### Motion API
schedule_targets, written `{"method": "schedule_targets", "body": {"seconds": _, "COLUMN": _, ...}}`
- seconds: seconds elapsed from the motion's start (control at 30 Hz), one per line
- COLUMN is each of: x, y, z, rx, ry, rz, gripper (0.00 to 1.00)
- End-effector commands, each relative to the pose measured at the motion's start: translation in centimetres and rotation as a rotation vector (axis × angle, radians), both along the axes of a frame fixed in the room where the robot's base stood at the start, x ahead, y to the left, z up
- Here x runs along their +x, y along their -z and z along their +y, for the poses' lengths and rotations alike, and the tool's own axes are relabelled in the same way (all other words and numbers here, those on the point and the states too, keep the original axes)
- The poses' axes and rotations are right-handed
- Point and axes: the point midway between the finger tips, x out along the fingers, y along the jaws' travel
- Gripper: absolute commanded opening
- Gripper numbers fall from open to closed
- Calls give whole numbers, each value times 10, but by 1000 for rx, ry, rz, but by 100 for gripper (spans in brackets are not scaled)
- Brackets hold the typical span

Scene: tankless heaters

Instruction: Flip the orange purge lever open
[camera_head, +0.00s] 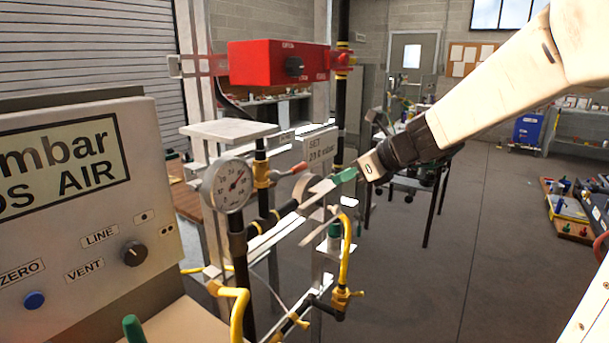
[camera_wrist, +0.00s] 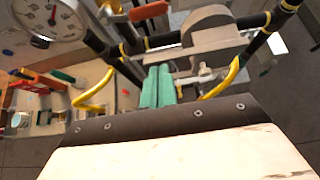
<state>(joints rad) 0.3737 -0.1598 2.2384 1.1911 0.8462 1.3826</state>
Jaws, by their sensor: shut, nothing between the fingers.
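An orange-red lever handle (camera_head: 299,168) sticks out from the pipework just right of the round pressure gauge (camera_head: 229,185). In the wrist view the orange handle (camera_wrist: 148,11) is at the top edge, right of the gauge (camera_wrist: 48,18). My gripper (camera_head: 345,175) has green fingertips and reaches in from the right. It is shut and empty, to the right of the orange handle and apart from it in the picture. In the wrist view the green fingers (camera_wrist: 158,85) lie together, below the orange handle. The handle's pivot is hard to make out.
Black pipes and yellow tubes (camera_head: 345,250) crowd the space below and around my gripper. A red box (camera_head: 278,63) sits above on the pipe. A grey panel (camera_head: 80,200) with knobs stands at the left. The floor (camera_head: 480,240) at the right is open.

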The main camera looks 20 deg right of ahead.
Motion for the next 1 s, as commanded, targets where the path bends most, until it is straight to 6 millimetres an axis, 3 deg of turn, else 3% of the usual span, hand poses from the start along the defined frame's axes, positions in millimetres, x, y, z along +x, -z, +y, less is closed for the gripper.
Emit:
{"method": "schedule_targets", "body": {"seconds": 0.47, "x": 8, "y": 6, "z": 6, "rx": 8, "ry": 3, "rz": 2, "gripper": 0}}
{"method": "schedule_targets", "body": {"seconds": 0.9, "x": 67, "y": 57, "z": 50, "rx": 6, "ry": 1, "rz": 5, "gripper": 0}}
{"method": "schedule_targets", "body": {"seconds": 1.0, "x": 71, "y": 39, "z": 52, "rx": 4, "ry": 2, "rz": -4, "gripper": 0}}
